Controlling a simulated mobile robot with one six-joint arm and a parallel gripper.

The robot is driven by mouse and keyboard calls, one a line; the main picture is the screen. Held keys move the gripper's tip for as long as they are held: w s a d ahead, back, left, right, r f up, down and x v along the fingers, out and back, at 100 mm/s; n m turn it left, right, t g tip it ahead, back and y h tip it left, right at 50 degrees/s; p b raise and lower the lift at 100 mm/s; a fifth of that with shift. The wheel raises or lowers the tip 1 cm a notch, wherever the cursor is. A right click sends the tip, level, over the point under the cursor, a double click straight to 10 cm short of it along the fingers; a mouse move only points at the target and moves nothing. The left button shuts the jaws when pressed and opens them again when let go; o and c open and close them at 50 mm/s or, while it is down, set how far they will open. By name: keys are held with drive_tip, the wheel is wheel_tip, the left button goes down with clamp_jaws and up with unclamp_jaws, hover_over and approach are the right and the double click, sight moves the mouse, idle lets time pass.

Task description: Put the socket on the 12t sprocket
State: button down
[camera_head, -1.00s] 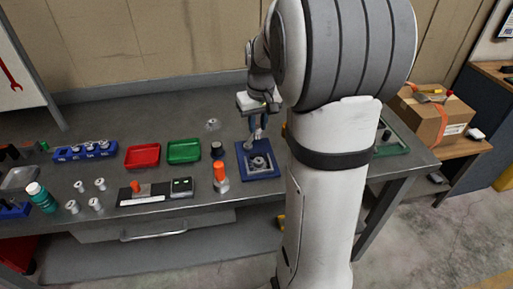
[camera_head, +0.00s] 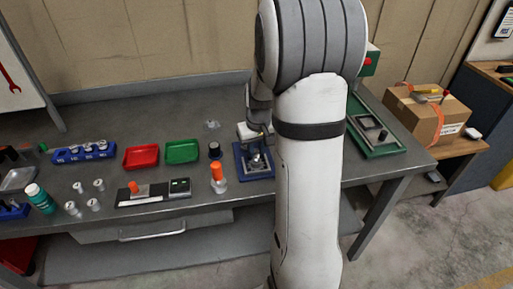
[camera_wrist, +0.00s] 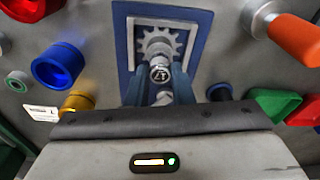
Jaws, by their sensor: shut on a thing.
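A grey toothed sprocket (camera_wrist: 155,42) lies on a blue tray (camera_wrist: 122,40) in the wrist view. The tray also shows in the head view (camera_head: 241,172), partly hidden by my arm. My gripper (camera_wrist: 160,84) is over the front part of the tray, its blue fingers shut on a small metal socket (camera_wrist: 160,73) with a dark marked end. The socket overlaps the sprocket's near side in the wrist view; I cannot tell whether they touch. In the head view my gripper (camera_head: 257,150) is low over the tray and the socket cannot be made out.
An orange-topped bottle (camera_head: 217,176) and a dark round knob (camera_head: 214,150) stand left of the tray. Green (camera_head: 182,150) and red (camera_head: 141,155) trays lie farther left, with a blue socket rack (camera_head: 84,151) beyond. A green-framed tray (camera_head: 378,148) is to the right.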

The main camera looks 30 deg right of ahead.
drive_tip(key=c, duration=1.3)
unclamp_jaws()
drive_tip(key=shift+o, duration=0.2)
drive_tip(key=shift+r, duration=0.1)
wheel_tip(320, 180, up, 12)
drive_tip(key=s, duration=0.2)
drive_tip(key=s+a+n+t, duration=0.1)
drive_tip(key=s+a, duration=1.3)
drive_tip(key=s, duration=0.3)
drive_tip(key=shift+s+f+t, duration=0.2)
drive_tip(key=shift+f+t, duration=0.1)
drive_tip(key=shift+f, duration=0.05)
